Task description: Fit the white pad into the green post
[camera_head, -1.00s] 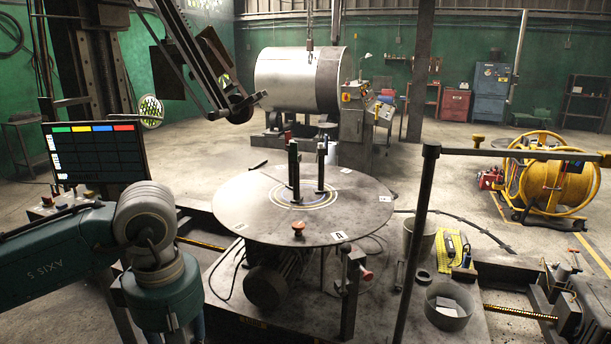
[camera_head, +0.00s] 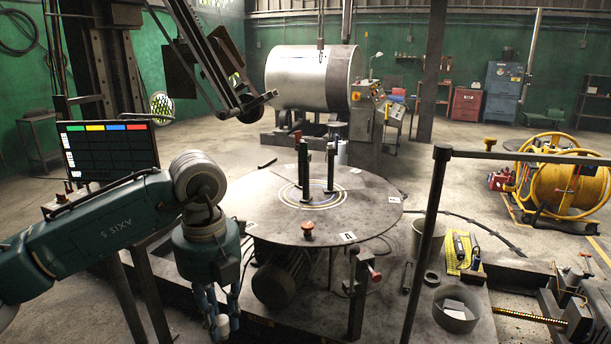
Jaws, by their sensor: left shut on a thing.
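My left gripper (camera_head: 222,320) hangs fingers down at the bottom edge, left of the round table. It is shut on a small whitish thing, which I take to be the white pad (camera_head: 222,323); the fingers hide much of it. The gripper is apart from both posts, lower and nearer to me. My right gripper is not in view.
A red-brown knob (camera_head: 307,228) stands on the table's front rim. A dark vertical pole (camera_head: 428,240) rises right of the table. A round bin (camera_head: 454,318) with pale pieces sits at the lower right. A screen (camera_head: 108,150) stands behind my left arm.

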